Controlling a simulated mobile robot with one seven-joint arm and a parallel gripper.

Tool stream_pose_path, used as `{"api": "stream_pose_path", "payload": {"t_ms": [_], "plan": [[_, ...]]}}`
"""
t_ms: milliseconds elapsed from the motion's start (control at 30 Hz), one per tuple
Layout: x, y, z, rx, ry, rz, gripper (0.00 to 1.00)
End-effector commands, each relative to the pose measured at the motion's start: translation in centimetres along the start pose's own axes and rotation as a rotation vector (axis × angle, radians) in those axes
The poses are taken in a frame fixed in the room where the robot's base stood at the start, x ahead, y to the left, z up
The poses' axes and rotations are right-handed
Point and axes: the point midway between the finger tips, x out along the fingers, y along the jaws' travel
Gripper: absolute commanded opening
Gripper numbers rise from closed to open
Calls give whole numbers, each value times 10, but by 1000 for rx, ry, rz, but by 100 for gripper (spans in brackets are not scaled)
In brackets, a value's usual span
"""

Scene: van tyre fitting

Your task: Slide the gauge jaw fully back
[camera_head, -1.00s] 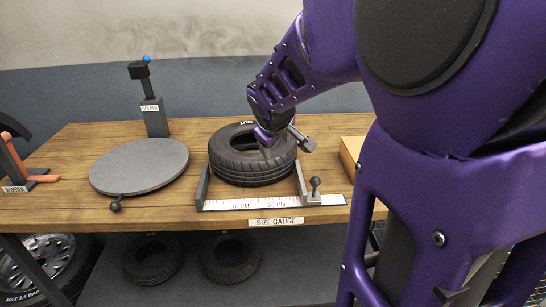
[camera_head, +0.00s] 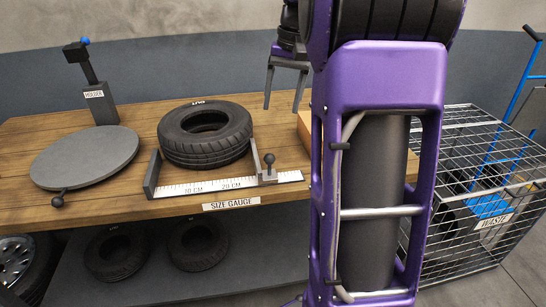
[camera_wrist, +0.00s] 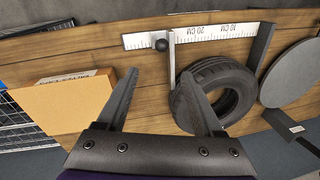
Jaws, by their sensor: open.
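The size gauge (camera_head: 215,187) lies along the front of the wooden bench, with a white scale marked 10 CM and 20 CM. Its fixed jaw (camera_head: 152,174) stands at the left end. Its sliding jaw (camera_head: 256,163), with a dark ball knob (camera_head: 269,158), stands just right of the tyre (camera_head: 205,134). The tyre lies flat between the jaws. In the wrist view the knob (camera_wrist: 161,44) and sliding jaw (camera_wrist: 171,58) are ahead of my fingers. My gripper (camera_head: 285,100) is open and empty, raised above the bench, right of and behind the gauge.
A round grey turntable (camera_head: 85,158) and a post labelled HOLDER (camera_head: 99,103) stand left of the tyre. A cardboard box (camera_wrist: 65,102) is at the right of the bench. A wire WASTE cage (camera_head: 480,190) stands right of it. Tyres lie on the lower shelf.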

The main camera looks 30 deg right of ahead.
Motion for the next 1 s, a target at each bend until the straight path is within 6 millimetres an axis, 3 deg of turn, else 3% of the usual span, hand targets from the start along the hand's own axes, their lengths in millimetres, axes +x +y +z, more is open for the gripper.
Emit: {"api": "stream_pose_path", "payload": {"t_ms": [133,267,1000], "plan": [[-3,1,1,20,-24,-39,68],[6,0,2,22,-29,-45,68],[151,-6,5,21,-28,-42,68]]}}
